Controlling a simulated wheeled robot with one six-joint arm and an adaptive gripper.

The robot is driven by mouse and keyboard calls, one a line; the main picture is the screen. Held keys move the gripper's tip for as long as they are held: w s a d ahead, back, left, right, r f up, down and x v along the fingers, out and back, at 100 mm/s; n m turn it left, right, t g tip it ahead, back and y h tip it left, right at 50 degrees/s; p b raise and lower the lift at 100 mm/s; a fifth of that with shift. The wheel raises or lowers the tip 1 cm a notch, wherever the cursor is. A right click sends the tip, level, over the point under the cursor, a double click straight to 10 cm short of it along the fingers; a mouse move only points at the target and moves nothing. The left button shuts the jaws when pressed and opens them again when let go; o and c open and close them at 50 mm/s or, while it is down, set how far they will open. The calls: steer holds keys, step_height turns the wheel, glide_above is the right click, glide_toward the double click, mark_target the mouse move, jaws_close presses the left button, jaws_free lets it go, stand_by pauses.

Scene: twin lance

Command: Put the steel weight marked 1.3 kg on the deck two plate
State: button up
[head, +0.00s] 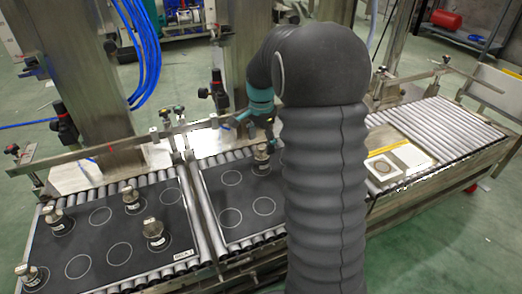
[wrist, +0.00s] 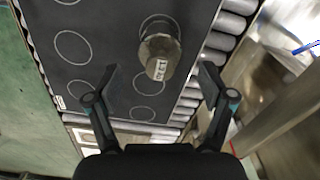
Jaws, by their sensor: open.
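My gripper (head: 262,136) is open above the right-hand black plate (head: 211,194) in the head view. A steel weight (head: 261,160) stands on that plate just below it. In the wrist view the weight (wrist: 160,52) shows ahead of and between the open fingertips (wrist: 158,74), not gripped. Its label is too small to read surely. The left-hand black plate (head: 98,232) carries several steel weights, among them one at its right (head: 154,233), one at the back (head: 131,200) and one at the front left corner (head: 30,275).
Both plates lie on roller conveyors with several empty circles. A rail (head: 108,148) runs behind them. Blue cables (head: 148,50) hang by a metal column (head: 75,70).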

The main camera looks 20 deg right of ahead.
step_height(320, 180, up, 6)
steer(key=shift+r+p, duration=0.1)
steer(key=shift+p, duration=0.35)
steer(key=shift+s+a+r, duration=0.1)
steer(key=shift+r, duration=0.2)
steer(key=s+a+r+n+t, duration=0.1)
steer(key=s+a+n+t, duration=0.1)
steer(key=s+n, duration=0.3)
steer(key=s+a+r+n+t, duration=0.1)
steer(key=s+a+n, duration=0.4)
steer(key=s, duration=0.8)
steer(key=s+a+r+n+t, duration=0.2)
steer(key=s+a+r+n, duration=0.1)
steer(key=s, duration=0.7)
steer(key=shift+a+n+t, duration=0.3)
steer(key=shift+a+n, duration=0.45)
steer(key=shift+n, duration=0.25)
step_height(320, 180, up, 6)
steer(key=p, duration=0.6)
